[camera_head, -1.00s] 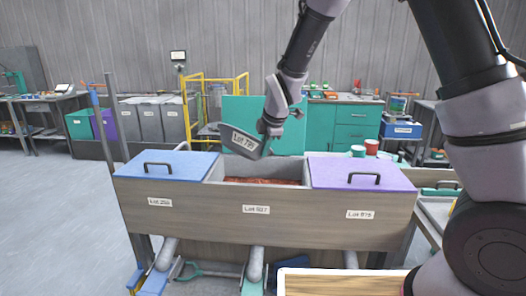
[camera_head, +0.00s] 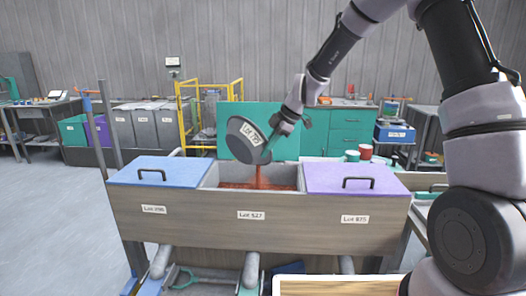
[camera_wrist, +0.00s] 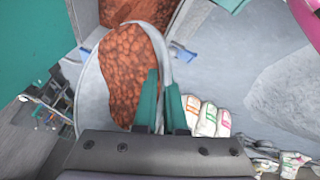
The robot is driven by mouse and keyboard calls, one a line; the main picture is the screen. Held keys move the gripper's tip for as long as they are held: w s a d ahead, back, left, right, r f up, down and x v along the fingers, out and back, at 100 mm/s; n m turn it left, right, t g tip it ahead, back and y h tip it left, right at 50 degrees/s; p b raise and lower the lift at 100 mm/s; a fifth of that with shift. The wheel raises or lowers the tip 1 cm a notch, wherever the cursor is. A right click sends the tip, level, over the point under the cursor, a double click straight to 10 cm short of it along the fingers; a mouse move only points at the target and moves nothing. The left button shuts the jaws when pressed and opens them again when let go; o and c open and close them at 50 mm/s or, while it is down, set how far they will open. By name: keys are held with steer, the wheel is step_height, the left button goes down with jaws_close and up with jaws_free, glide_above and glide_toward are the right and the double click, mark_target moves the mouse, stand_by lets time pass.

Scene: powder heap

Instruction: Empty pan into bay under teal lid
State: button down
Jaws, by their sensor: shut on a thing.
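My gripper (camera_head: 278,135) is shut on a grey pan (camera_head: 240,138) with a lot label. The pan is tipped steeply over the open middle bay (camera_head: 211,176), and a reddish-brown stream of powder (camera_head: 260,175) falls from it. The teal lid (camera_head: 231,110) stands raised behind that bay. Red-brown powder lies in the bay. In the wrist view, the teal fingers (camera_wrist: 161,95) are at the rim of the pan (camera_wrist: 90,85), which still holds a large patch of powder (camera_wrist: 130,65). The exact finger contact is partly hidden.
A shut blue lid (camera_head: 165,170) covers the left bay and a shut purple lid (camera_head: 350,178) the right bay. Both have black handles. A yellow frame (camera_head: 182,115) and teal cabinet (camera_head: 335,130) stand behind. Floor at the left is clear.

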steer(key=w+d+f+m+g+y, duration=0.1)
steer(key=w+d+m+g+y, duration=0.1)
steer(key=w+d+g+y, duration=0.2)
steer(key=shift+w+f+g+y, duration=0.15)
steer(key=shift+w+g+y, duration=0.15)
steer(key=shift+w, duration=0.1)
stand_by(0.4)
stand_by(1.0)
steer(key=shift+r+n+t+h, duration=0.65)
steer(key=shift+n+t+h, duration=0.2)
steer(key=shift+t+h, duration=1.5)
steer(key=shift+r+n+t+h, duration=0.75)
steer(key=shift+t+h, duration=1.35)
steer(key=shift+t, duration=0.4)
steer(key=shift+r+n+t+h, duration=0.6)
steer(key=shift+n+t+h, duration=0.3)
steer(key=shift+t+h, duration=1.45)
